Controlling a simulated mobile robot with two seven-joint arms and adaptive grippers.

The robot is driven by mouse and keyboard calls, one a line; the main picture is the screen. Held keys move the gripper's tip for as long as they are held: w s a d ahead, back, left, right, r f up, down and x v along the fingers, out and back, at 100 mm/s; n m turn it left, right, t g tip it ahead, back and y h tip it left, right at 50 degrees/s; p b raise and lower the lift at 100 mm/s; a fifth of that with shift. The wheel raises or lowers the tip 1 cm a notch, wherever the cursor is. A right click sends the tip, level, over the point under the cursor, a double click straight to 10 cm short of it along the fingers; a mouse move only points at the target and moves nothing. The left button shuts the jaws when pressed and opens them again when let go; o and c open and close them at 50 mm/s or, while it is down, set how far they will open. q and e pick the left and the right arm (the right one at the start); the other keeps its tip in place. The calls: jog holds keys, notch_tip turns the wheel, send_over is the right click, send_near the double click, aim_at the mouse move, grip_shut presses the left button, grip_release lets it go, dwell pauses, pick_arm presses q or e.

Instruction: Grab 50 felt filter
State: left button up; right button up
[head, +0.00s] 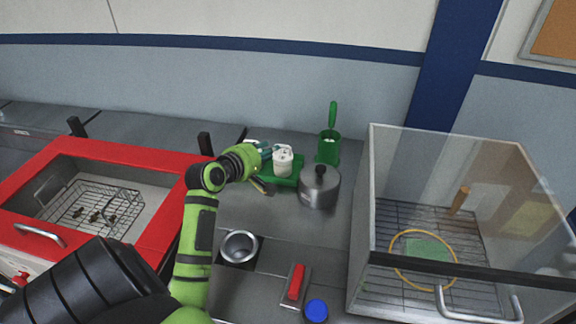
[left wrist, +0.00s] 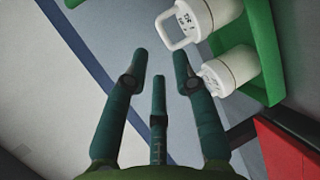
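Two white cylindrical pieces with handle-like loops and dark printed marks show in the left wrist view, an upper one (left wrist: 214,14) and a lower one (left wrist: 232,69). They sit on a green holder (left wrist: 262,50). I cannot read the marks, so I cannot tell which is the 50 felt filter. In the head view one white piece (head: 283,162) stands on the green holder (head: 291,183); the other is mostly hidden behind my left gripper (head: 264,153). In the wrist view that gripper (left wrist: 160,62) has its fingers apart and empty, just beside the white pieces. My right gripper is out of view.
A lidded metal pot (head: 320,188) and a green container with an upright handle (head: 328,149) stand right of the holder. A metal cup (head: 239,247), red switch (head: 297,282) and blue disc (head: 316,310) are nearer. A red-framed basin (head: 150,165) lies left, a clear-walled box (head: 400,170) right.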

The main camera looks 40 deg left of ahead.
aim_at(280, 157)
pick_arm(q)
jog(key=p+x, duration=0.2)
jog(key=x, duration=0.3)
jog(key=shift+w+a+f, duration=0.15)
jog(key=shift+w, duration=0.25)
jog(key=shift+w+f, duration=0.35)
jog(key=shift+w, duration=0.35)
jog(key=shift+s, duration=0.1)
grip_shut()
